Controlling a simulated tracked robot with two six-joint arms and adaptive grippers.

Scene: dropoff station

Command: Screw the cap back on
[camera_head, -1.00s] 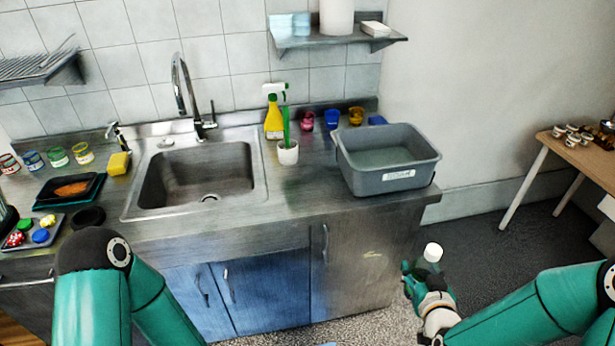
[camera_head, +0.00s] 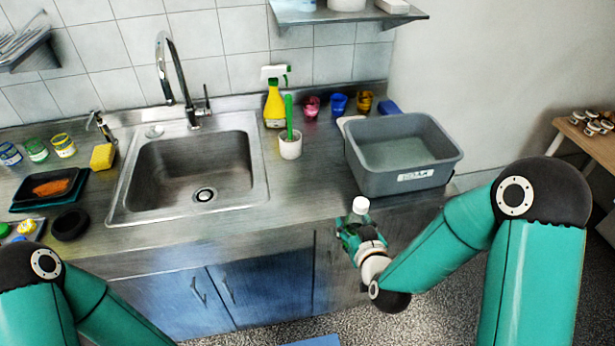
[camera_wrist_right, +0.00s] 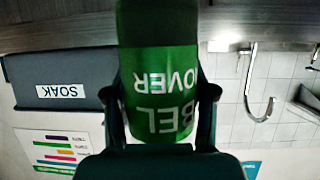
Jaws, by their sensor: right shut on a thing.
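My right gripper (camera_head: 352,230) is shut on a bottle (camera_wrist_right: 160,85) with a green label, held upright in front of the counter's front edge, below the grey tub. In the right wrist view the label's letters appear upside down, and the fingers (camera_wrist_right: 160,105) press its two sides. A white top (camera_head: 360,205) shows on the bottle in the head view; I cannot tell whether it is a seated cap. The bottle's top is out of the wrist view. My left arm enters at the lower left, its gripper out of view.
A grey tub (camera_head: 365,178) labelled SOAK stands on the counter's right. A sink (camera_head: 117,195) is in the middle. A spray bottle (camera_head: 274,105) and a white cup (camera_head: 290,147) with a green-handled brush stand behind. Small coloured lids (camera_head: 27,227) lie at the far left.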

